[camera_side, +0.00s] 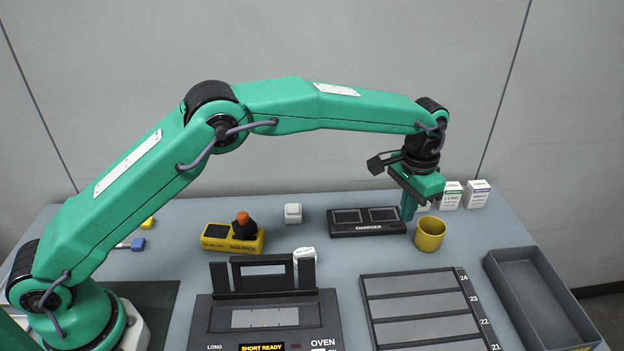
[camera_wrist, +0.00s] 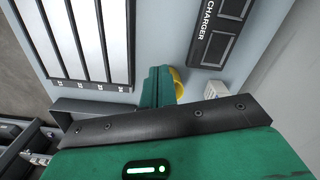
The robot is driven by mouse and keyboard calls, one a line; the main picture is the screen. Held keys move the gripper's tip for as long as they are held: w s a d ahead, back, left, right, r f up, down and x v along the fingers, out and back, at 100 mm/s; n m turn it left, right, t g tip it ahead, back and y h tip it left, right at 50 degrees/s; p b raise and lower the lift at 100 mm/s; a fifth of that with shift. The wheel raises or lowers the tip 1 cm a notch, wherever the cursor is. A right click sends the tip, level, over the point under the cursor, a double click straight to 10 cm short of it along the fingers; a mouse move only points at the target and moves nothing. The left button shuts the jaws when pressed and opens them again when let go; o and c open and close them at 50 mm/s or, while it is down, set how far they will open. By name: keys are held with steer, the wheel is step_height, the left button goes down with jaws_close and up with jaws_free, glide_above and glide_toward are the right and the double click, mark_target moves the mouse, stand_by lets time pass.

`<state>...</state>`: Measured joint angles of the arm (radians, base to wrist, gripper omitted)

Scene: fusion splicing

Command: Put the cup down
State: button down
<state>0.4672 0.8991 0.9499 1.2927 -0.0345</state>
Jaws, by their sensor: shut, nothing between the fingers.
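The yellow cup (camera_side: 430,236) stands upright on the grey table, right of the charger and behind the slotted rack. In the wrist view only a yellow strip of the cup (camera_wrist: 179,82) shows beside my fingers; the rest is hidden behind them. My gripper (camera_side: 408,214) points down just behind and to the left of the cup in the side view. Its green fingers (camera_wrist: 157,87) are shut with nothing between them. I cannot tell whether a finger touches the cup.
The black charger (camera_side: 367,222) lies left of the cup. White boxes (camera_side: 463,196) stand behind it. The slotted rack (camera_side: 424,308) and an empty dark tray (camera_side: 541,300) lie in front. The yellow source unit (camera_side: 222,238) and oven (camera_side: 265,318) are further left.

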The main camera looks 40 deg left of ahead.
mark_target(419, 246)
steer(key=shift+s+d+r+n, duration=0.25)
steer(key=shift+s+d+n, duration=0.05)
steer(key=shift+n, duration=0.1)
step_height(419, 246, down, 10)
steer(key=shift+f, duration=0.1)
steer(key=shift+w+d, duration=0.15)
steer(key=shift+w, duration=0.2)
steer(key=shift+w+d, duration=0.3)
steer(key=shift+w, duration=0.45)
steer(key=shift+w+d, duration=0.25)
steer(key=shift+w, duration=0.45)
steer(key=shift+w+d, duration=0.1)
steer(key=shift+w, duration=0.15)
steer(key=shift+w+d, duration=0.25)
steer(key=shift+w, duration=0.35)
steer(key=shift+w, duration=0.2)
